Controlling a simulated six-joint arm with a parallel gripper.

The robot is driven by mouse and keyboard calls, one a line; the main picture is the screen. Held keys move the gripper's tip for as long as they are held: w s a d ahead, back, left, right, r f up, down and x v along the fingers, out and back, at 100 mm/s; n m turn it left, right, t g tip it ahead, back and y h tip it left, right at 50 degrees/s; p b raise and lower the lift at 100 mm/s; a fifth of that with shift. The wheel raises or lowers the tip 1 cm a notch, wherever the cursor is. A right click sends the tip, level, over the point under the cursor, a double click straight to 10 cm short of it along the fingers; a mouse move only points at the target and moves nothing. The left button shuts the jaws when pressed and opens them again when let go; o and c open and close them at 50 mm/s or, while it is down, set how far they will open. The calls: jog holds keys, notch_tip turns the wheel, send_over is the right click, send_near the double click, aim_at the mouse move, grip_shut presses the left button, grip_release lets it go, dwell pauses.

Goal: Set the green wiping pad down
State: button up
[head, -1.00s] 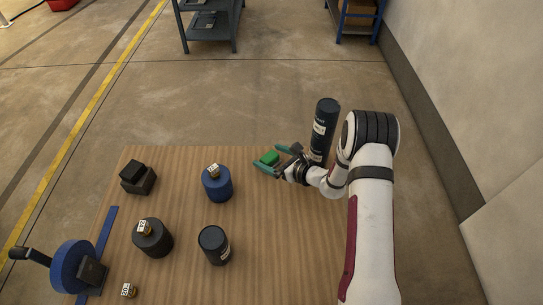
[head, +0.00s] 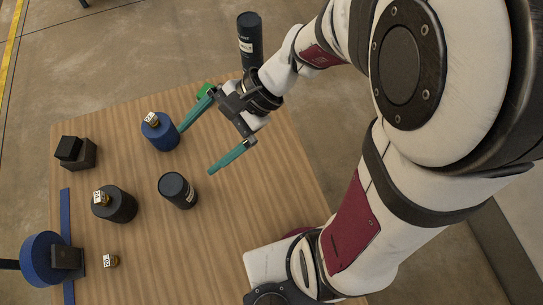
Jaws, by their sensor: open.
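The green wiping pad (head: 206,90) is at the far edge of the wooden table, partly hidden behind one teal finger of my gripper. It appears to rest on the tabletop. My gripper (head: 198,150) is wide open above the table, its teal fingers pointing left and toward the front. Nothing is between the fingers; the pad lies beyond the far finger, outside the jaws. I cannot tell if that finger touches the pad.
A blue cylinder with a brass piece (head: 160,132) stands close to the far fingertip. A dark labelled can (head: 177,190) stands left of the near one. A dark weight (head: 114,204), black blocks (head: 75,152) and a tall dark bottle (head: 249,40) stand around. The table's front middle is clear.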

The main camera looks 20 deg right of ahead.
jog(key=s+d+n+h, duration=0.6)
jog(key=s+d+h, duration=0.2)
jog(key=s, duration=0.3)
jog(key=shift+s+d+r+n, duration=0.3)
jog(key=shift+s+d, duration=0.1)
jog(key=shift+d, duration=0.15)
